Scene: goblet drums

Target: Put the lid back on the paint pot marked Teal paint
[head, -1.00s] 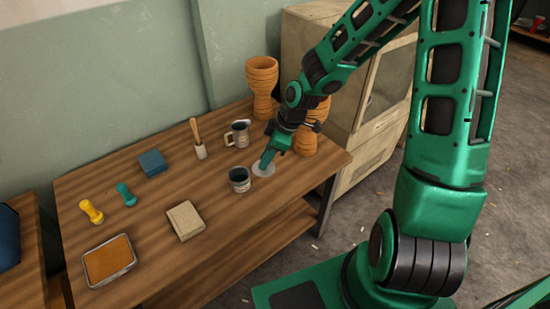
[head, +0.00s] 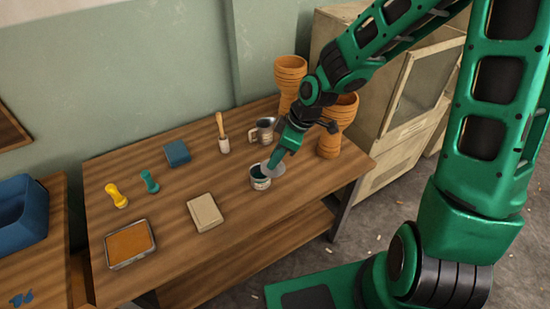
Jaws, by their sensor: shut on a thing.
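The paint pot (head: 260,181), a small grey can with a label too small to read and dark teal paint inside, stands open on the wooden table (head: 165,232). My gripper (head: 274,161) is shut on the lid (head: 273,170), a thin pale grey disc. The lid is above the right side of the pot's mouth and covers part of it. It looks tilted. I cannot tell whether it touches the rim.
A metal jug (head: 265,130) stands just behind the pot. Two goblet drums (head: 290,82) (head: 338,125) stand at the table's right end. A beige block (head: 205,212) lies in front-left. An orange tray (head: 129,244) is at front left.

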